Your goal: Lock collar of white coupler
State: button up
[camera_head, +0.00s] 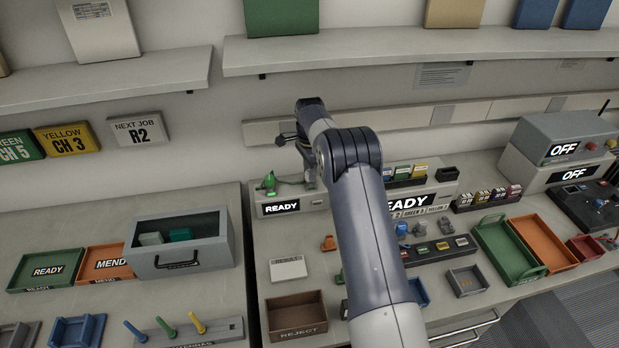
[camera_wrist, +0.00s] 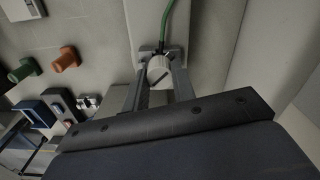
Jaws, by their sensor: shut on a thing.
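The white coupler (camera_wrist: 159,70) shows in the wrist view as a round white collar with a dark slanted mark on its face. A green cable (camera_wrist: 166,22) runs up from behind it. My gripper (camera_wrist: 160,82) is shut on the coupler's collar, one finger on each side. In the head view my gripper (camera_head: 308,178) is at the back of the bench, above a box with a READY sign (camera_head: 281,207), and the green cable's fitting (camera_head: 268,183) shows just left of it. My wrist and arm hide much of the coupler in the head view.
A READY panel (camera_head: 408,203) with small coloured blocks stands right of my arm. An orange knob (camera_head: 328,243), a white card (camera_head: 288,268) and a brown REJECT tray (camera_head: 297,316) lie in front. The wall and a shelf (camera_head: 420,48) are close behind and above.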

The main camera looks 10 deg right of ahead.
jog(key=shift+s+f, duration=0.1)
jog(key=shift+f, duration=0.1)
jog(key=m, duration=0.4)
jog(key=shift+f+m, duration=0.1)
jog(key=shift+m, duration=0.2)
jog(key=shift+m+p, duration=0.3)
jog(key=m, duration=0.4)
jog(key=shift+f, duration=0.1)
jog(key=shift+m, duration=0.7)
jog(key=o, duration=0.8)
jog(key=shift+o, duration=0.2)
